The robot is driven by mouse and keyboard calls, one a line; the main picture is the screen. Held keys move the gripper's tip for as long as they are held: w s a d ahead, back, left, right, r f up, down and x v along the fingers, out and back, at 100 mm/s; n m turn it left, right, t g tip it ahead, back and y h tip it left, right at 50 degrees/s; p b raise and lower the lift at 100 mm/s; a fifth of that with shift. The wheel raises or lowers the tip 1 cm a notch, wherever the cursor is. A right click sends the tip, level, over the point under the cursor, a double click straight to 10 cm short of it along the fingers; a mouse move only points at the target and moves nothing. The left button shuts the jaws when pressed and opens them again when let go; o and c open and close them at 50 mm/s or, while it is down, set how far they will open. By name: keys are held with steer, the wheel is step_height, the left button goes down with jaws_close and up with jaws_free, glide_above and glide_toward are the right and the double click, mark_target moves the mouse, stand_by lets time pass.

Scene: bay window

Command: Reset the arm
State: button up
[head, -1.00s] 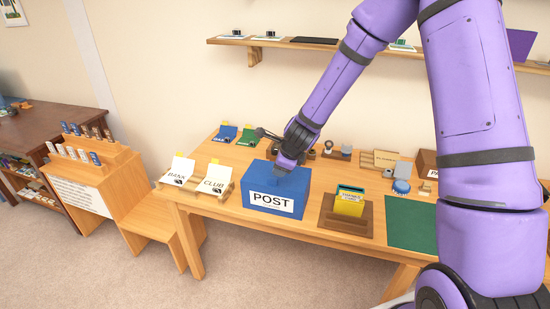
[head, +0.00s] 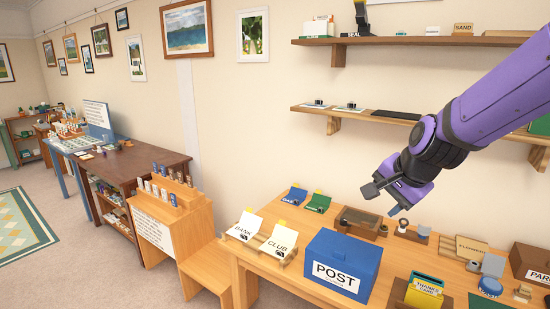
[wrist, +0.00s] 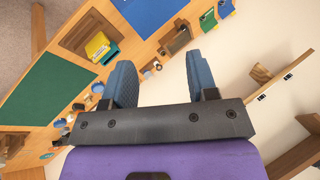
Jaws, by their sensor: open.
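My gripper (head: 382,198) is raised in the air above the back of the wooden table (head: 262,268), in front of the wall. In the wrist view my gripper (wrist: 164,85) has its two blue-grey fingers spread wide with nothing between them. The blue POST box (head: 343,262) stands on the table below and left of my gripper, apart from it. My purple arm reaches in from the right side of the head view.
Shelves, one at mid height (head: 362,114) and one higher (head: 420,41), hang on the wall close to my arm. BANK and CLUB cards (head: 281,241), a yellow card holder (head: 424,292) and small items stand on the table. Open floor lies at left.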

steer(key=s+d+r+n, duration=0.2)
steer(key=s+r+n, duration=0.1)
steer(key=s, duration=0.4)
steer(key=s+d+r+n+h, duration=0.1)
steer(key=s+d+r+n, duration=0.1)
steer(key=s, duration=0.6)
steer(key=s+d+r+n+h, duration=0.1)
steer(key=s+d+r+n, duration=0.1)
steer(key=s+r+n, duration=0.2)
steer(key=s+n, duration=0.1)
steer(key=s, duration=0.2)
steer(key=shift+s+d+g, duration=0.15)
steer(key=shift+d+g, duration=0.15)
steer(key=shift+d, duration=0.1)
